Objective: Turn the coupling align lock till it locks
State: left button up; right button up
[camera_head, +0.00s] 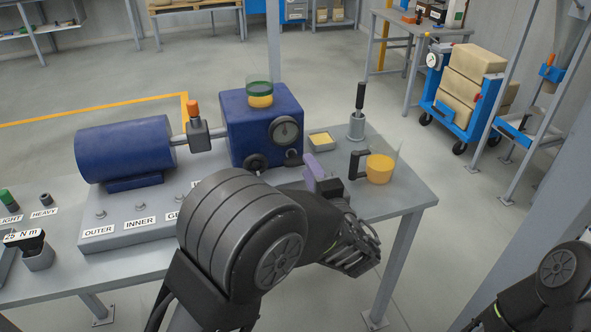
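The coupling between the blue motor (125,150) and the blue gearbox housing (262,128) carries a grey block (198,137) with an upright orange-topped handle (193,108). This looks like the align lock, though no label on it can be read. My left arm crosses the front of the table. My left gripper (358,250) is low at the table's front right edge, well apart from the coupling. Its fingers are dark and turned away, so their opening cannot be made out. Only dark links of my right arm show at the lower right; its gripper is out of the picture.
Right of the housing are a yellow-filled tray (321,141), a black-handled tool in a holder (357,120), a purple piece (318,174) and a clear jug of yellow liquid (380,167). A labelled panel (130,232) lies in front. A blue cart (465,95) stands behind.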

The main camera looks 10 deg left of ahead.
pick_arm(q)
jog(key=b, duration=0.5)
send_near(297, 166)
jog(key=shift+w+a, duration=0.2)
jog(key=shift+w, duration=0.3)
jog(key=shift+r, duration=0.1)
jog(key=shift+w+a, duration=0.1)
jog(key=x, duration=0.7)
jog(key=shift+w+a+p, duration=0.15)
jog(key=shift+w+p, duration=0.05)
jog(key=shift+p, duration=0.2)
grip_shut()
